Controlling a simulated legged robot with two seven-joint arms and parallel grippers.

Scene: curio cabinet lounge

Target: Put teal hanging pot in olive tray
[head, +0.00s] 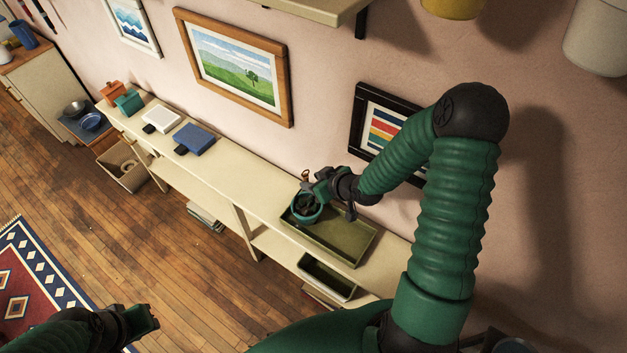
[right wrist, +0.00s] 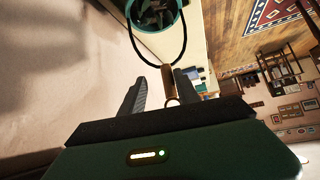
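The teal hanging pot (head: 305,208) holds a dark plant and stands upright at the left end of the olive tray (head: 350,243). From this angle it appears inside the rim, but its base is hidden. In the right wrist view the pot (right wrist: 177,27) shows at the top, with its dark loop handle ending in a brown grip and ring (right wrist: 169,82).
The tray lies on a long cream shelf unit (head: 233,178) against the wall. A blue book-like item (head: 194,138), a white box (head: 161,118) and small orange and teal items stand farther left. A framed striped picture (head: 378,125) hangs close behind my right arm. The tray's right part is empty.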

